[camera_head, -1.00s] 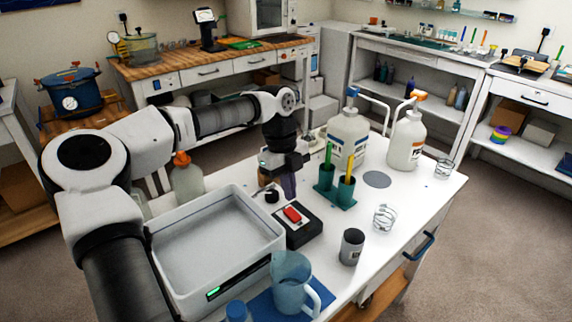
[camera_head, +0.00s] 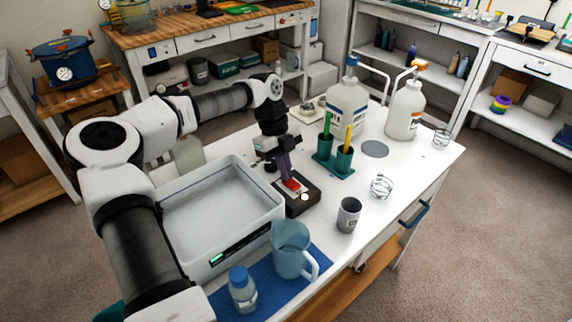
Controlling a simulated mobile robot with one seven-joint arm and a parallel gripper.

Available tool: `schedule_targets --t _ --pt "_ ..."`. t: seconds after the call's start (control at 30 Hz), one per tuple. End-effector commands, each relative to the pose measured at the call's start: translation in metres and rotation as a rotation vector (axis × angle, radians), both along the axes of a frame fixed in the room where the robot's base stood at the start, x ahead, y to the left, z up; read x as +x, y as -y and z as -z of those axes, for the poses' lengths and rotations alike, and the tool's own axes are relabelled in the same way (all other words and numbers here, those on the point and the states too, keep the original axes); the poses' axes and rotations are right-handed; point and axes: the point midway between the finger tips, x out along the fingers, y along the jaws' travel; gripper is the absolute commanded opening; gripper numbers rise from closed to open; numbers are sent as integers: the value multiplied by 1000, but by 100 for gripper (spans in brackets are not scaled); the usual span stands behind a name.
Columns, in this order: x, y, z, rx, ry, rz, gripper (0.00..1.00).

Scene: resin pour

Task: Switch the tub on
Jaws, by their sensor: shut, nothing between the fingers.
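The tub (camera_head: 170,225) is a white rectangular open basin on the white table, with a small lit green display (camera_head: 217,258) on its front wall. A black switch box (camera_head: 310,203) with a red rocker (camera_head: 294,185) stands just right of the tub. A pale round light shows on the box. My gripper (camera_head: 288,178) points down over the box. Its fingers are shut and empty, and their tips are at the red rocker, seemingly touching it. The fingers hide part of the rocker.
A blue jug (camera_head: 290,250) and a small blue-capped bottle (camera_head: 242,290) stand on a blue mat (camera_head: 325,257) in front. A grey cup (camera_head: 348,215), a wire coil (camera_head: 381,187), a green holder (camera_head: 334,165) and large jugs (camera_head: 346,108) stand to the right.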

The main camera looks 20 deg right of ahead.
Motion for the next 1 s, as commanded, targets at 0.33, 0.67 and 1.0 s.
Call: schedule_targets --t 0.33,0.67,1.0 --pt "-4 1 -2 1 3 2 0" --pt "-14 5 -6 1 4 0 0" --pt "-13 5 -12 1 4 1 0"
